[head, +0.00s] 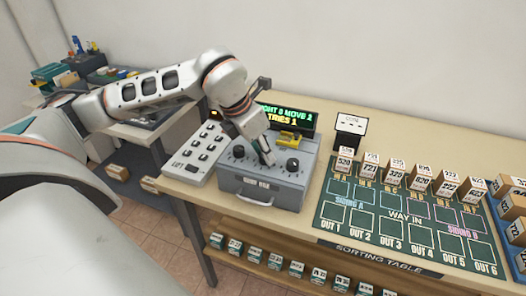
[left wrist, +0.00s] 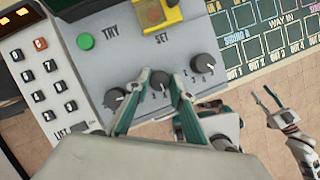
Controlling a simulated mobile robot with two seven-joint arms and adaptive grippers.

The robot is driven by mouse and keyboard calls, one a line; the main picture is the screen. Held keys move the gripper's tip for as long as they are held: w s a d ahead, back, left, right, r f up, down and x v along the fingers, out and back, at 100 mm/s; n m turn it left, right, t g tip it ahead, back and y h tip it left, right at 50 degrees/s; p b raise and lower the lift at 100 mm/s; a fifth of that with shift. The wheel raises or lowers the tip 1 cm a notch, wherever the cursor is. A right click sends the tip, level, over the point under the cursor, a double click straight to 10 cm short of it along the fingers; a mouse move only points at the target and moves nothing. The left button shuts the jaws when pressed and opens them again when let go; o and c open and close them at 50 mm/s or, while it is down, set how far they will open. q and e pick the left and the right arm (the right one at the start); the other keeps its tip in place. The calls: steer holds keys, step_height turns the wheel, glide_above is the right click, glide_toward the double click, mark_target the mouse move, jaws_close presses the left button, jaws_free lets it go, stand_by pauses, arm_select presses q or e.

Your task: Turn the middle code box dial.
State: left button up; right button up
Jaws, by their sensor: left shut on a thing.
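The grey code box (head: 258,190) stands on the table with three black dials on its top. In the left wrist view, the middle dial (left wrist: 160,82) is between the left dial (left wrist: 114,97) and the right dial (left wrist: 203,66). My left gripper (head: 268,160) comes down from above onto the middle of the box. Its two fingers (left wrist: 162,78) are shut on the middle dial, one on each side. In the head view the gripper hides that dial. My right gripper (left wrist: 264,95) shows small in the left wrist view, away from the box, with its fingers apart.
A screen (head: 288,117) behind the dials shows green and yellow text, partly covered by my arm. A green TRY button (left wrist: 85,41) and a yellow SET part (left wrist: 160,14) sit behind the dials. A keypad (head: 196,152) is left; a sorting mat (head: 400,216) with small boxes is right.

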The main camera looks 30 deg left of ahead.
stand_by(0.3)
arm_select(q)
steer(key=o, duration=1.1)
steer(key=v, duration=1.2)
steer(key=shift+s, duration=0.1)
